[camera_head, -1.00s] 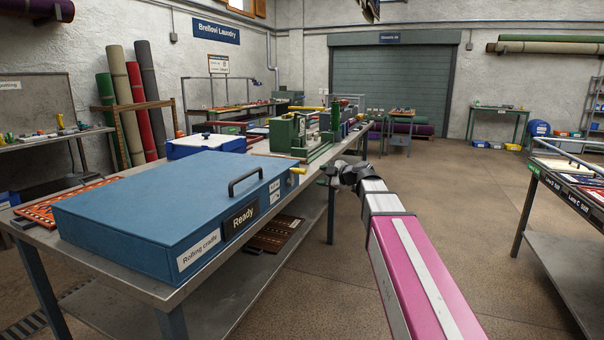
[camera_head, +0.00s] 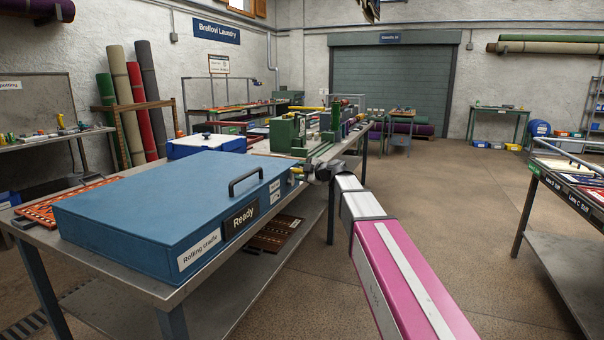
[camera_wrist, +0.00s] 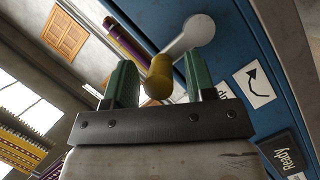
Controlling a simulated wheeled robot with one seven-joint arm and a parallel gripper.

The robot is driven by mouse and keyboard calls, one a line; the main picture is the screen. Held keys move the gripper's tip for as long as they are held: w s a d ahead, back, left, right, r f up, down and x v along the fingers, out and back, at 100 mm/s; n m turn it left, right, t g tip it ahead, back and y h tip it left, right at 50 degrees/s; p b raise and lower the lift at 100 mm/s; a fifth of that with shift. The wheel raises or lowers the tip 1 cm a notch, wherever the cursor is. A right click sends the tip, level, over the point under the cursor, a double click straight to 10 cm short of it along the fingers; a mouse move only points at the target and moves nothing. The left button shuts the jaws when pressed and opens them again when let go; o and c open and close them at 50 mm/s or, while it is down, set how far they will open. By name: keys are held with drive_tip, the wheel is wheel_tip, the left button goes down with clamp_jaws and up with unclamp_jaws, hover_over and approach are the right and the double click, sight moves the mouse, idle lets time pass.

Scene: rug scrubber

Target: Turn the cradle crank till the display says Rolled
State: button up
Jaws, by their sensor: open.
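The rolling cradle (camera_head: 150,205) is a blue box on the metal table. Its display (camera_head: 242,216) reads "Ready", and it also shows in the wrist view (camera_wrist: 284,157). The crank has a grey arm (camera_wrist: 194,34) on the cradle's side and a yellow knob (camera_wrist: 159,78). My gripper (camera_wrist: 143,80) is open, its two green fingers on either side of the yellow knob. I cannot tell whether either finger touches it. In the head view my gripper (camera_head: 305,172) is at the cradle's right end and mostly hides the knob.
A label with a curved arrow (camera_wrist: 254,85) is on the cradle beside the crank. A black handle (camera_head: 259,180) stands on the lid. Green machines (camera_head: 290,135) stand further along the table (camera_head: 190,285). The floor to the right is clear up to another table.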

drive_tip(key=c, duration=0.9)
drive_tip(key=shift+w, duration=0.1)
